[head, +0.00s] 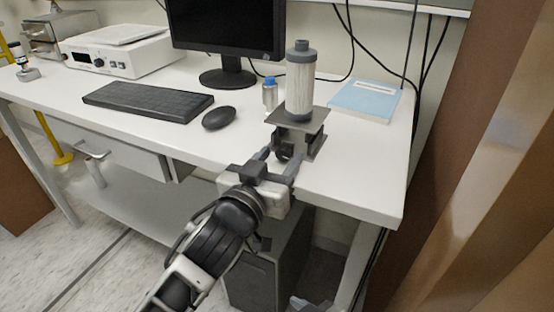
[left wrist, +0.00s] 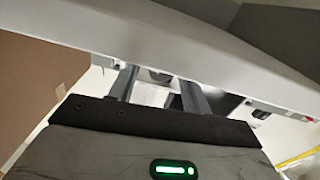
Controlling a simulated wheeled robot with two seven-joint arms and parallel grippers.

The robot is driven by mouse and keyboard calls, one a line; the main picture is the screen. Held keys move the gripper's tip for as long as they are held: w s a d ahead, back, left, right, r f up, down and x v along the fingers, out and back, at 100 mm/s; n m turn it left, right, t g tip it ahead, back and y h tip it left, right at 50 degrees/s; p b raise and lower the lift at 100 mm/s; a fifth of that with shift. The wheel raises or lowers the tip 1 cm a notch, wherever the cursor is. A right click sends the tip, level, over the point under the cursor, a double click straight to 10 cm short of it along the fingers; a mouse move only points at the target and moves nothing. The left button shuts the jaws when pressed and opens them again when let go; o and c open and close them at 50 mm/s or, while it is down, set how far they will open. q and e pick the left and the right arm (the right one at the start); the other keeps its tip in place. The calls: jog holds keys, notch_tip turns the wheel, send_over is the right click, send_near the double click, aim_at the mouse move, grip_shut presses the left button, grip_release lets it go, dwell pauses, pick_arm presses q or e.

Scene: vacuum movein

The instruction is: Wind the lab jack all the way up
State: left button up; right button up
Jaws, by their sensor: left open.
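The lab jack (head: 313,145) is a small grey stand on the right part of the white desk, near the front edge. Its top plate is a little above its base, and a pale ribbed cylinder (head: 300,85) with grey ends stands upright on it. A dark round knob (head: 284,151) is on the jack's front side. My left gripper (head: 283,156) is open at the desk's front edge, its fingers on either side of the knob; I cannot tell whether they touch it. In the left wrist view the two fingers (left wrist: 160,84) are apart, and the desk edge crosses above them. My right gripper is not in view.
A small blue-capped bottle (head: 269,93) stands just behind and left of the jack. A blue book (head: 365,101) lies to the right, a mouse (head: 219,117) and keyboard (head: 148,100) to the left, and a monitor (head: 228,30) behind. The desk's right front corner is clear.

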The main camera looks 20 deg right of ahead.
pick_arm(q)
jog(key=shift+c, duration=0.3)
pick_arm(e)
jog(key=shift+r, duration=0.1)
pick_arm(q)
jog(key=c, duration=0.9)
jog(key=shift+r+m+p, duration=0.2)
jog(key=shift+m+p, duration=0.5)
jog(key=shift+p, duration=0.05)
jog(key=shift+c, duration=0.2)
jog(key=shift+m+p, duration=0.4)
jog(key=shift+m, duration=0.2)
jog(key=shift+f+m+p, duration=0.2)
jog(key=shift+m+p, duration=0.1)
jog(key=shift+m, duration=0.6)
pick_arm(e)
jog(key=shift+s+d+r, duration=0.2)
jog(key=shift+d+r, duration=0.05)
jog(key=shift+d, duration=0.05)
pick_arm(q)
jog(key=shift+s, duration=0.1)
jog(key=o, duration=1)
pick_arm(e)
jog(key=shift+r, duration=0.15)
